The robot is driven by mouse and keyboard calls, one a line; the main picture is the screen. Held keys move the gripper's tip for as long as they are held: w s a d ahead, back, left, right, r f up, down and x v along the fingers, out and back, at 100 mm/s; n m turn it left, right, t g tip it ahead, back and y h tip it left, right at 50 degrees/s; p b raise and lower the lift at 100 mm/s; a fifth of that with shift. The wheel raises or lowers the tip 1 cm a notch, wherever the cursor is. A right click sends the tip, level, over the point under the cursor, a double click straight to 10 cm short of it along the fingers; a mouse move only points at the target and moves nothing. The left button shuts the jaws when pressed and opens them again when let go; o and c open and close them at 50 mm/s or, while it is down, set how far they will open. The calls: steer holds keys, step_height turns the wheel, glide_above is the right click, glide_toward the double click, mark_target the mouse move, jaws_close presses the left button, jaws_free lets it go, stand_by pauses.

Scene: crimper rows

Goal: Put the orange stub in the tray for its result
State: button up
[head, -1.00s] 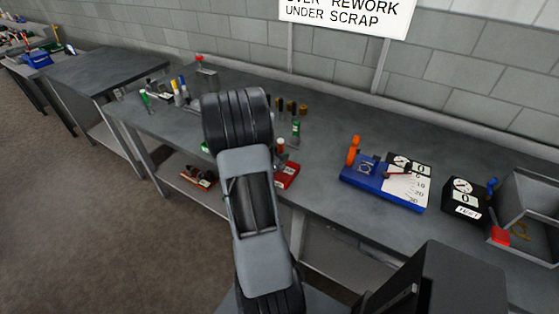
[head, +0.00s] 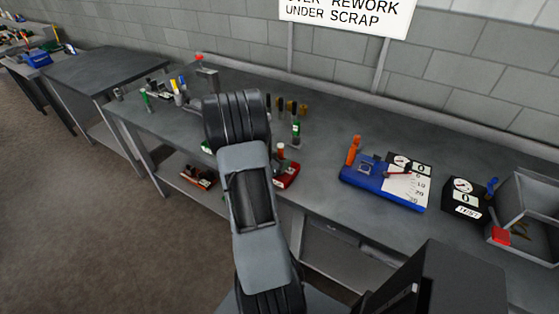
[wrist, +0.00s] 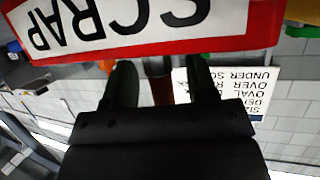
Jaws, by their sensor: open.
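I cannot pick out the orange stub for sure. A small orange patch (wrist: 106,66) shows beside the left finger in the wrist view, too little of it to name. My gripper (wrist: 164,82) is open; its two dark fingers stand apart. A reddish-brown upright piece (wrist: 158,88) shows between them, and I cannot tell whether it is within the jaws or behind them. A SCRAP label with a red border (wrist: 262,28) is close in front, upside down. In the head view my arm hides the gripper. A red tray (head: 288,176) shows just right of the arm.
A blue gauge base (head: 372,186) with an upright orange part (head: 353,150) stands right on the bench. A black dial box (head: 464,198) and a grey bin (head: 530,205) are farther right. Small posts (head: 290,107) stand behind my arm. The wall sign (head: 345,12) reads "UNDER SCRAP".

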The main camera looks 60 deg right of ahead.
steer(key=shift+r, duration=0.3)
steer(key=v, duration=1.2)
steer(key=w+a+r+n+t+y, duration=0.35)
steer(key=w+a+t, duration=0.25)
steer(key=w, duration=0.2)
steer(key=w+a+r+n+t+y, duration=0.2)
steer(key=w+a+r+n+t, duration=0.25)
steer(key=w+a+t, duration=0.2)
steer(key=a+r+n+t+y, duration=0.2)
steer(key=a+n+y, duration=0.4)
steer(key=a, duration=0.5)
steer(key=s+a+n+g, duration=0.3)
steer(key=s, duration=0.4)
steer(key=s+a+n+g+y, duration=0.1)
steer(key=s+a+n+g, duration=0.2)
steer(key=s, duration=0.4)
steer(key=shift+s+n+g, duration=0.25)
steer(key=shift+n+g, duration=0.1)
steer(key=shift+n, duration=0.15)
steer(key=shift+r+y, duration=0.1)
steer(key=shift+y, duration=0.15)
